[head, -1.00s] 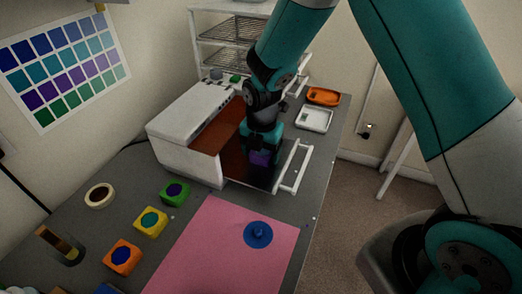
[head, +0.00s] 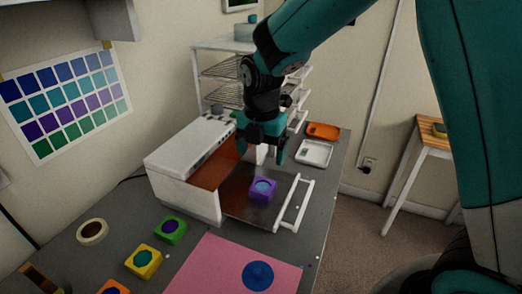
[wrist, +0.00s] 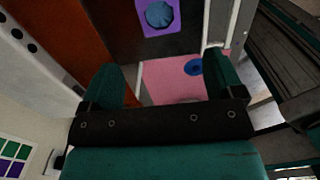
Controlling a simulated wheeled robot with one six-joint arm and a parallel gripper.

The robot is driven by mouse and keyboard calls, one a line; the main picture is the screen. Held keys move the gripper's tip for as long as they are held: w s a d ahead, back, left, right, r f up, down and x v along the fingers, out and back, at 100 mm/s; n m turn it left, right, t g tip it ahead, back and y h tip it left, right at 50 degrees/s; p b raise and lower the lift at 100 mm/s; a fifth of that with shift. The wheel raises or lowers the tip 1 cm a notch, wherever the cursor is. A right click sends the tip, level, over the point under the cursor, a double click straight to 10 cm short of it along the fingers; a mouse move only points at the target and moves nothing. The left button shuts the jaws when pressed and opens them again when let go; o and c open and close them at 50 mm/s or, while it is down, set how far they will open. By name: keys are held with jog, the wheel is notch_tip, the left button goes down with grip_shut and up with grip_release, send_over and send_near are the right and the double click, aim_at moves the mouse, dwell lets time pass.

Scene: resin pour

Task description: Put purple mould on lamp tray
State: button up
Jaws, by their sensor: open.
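The purple mould (head: 263,190), with a blue fill in its round cavity, sits upright on the dark lamp tray (head: 236,200), which is pulled out of the white lamp box (head: 185,165). My gripper (head: 262,147) is open and empty, above and behind the mould, apart from it. In the wrist view the purple mould (wrist: 176,30) shows at the top edge, partly cut off, beyond my open fingers (wrist: 160,82).
The tray's white handle (head: 296,205) stands at its right edge. Green (head: 171,229) and yellow (head: 143,261) moulds stand at front left, near a pink mat (head: 215,262) with a blue disc (head: 258,275). White (head: 314,153) and orange (head: 323,131) trays and a wire rack (head: 222,68) are behind.

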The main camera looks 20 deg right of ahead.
jog(key=s+a+r+m+y, duration=0.2)
jog(key=s+r+m, duration=0.2)
jog(key=s+m, duration=0.6)
jog(key=s+a+r+m+y, duration=0.2)
jog(key=s+r+m, duration=0.3)
jog(key=s+m, duration=0.5)
jog(key=s, duration=0.3)
jog(key=shift+s+a+r, duration=0.2)
jog(key=shift+s+a, duration=0.05)
jog(key=shift+s, duration=0.1)
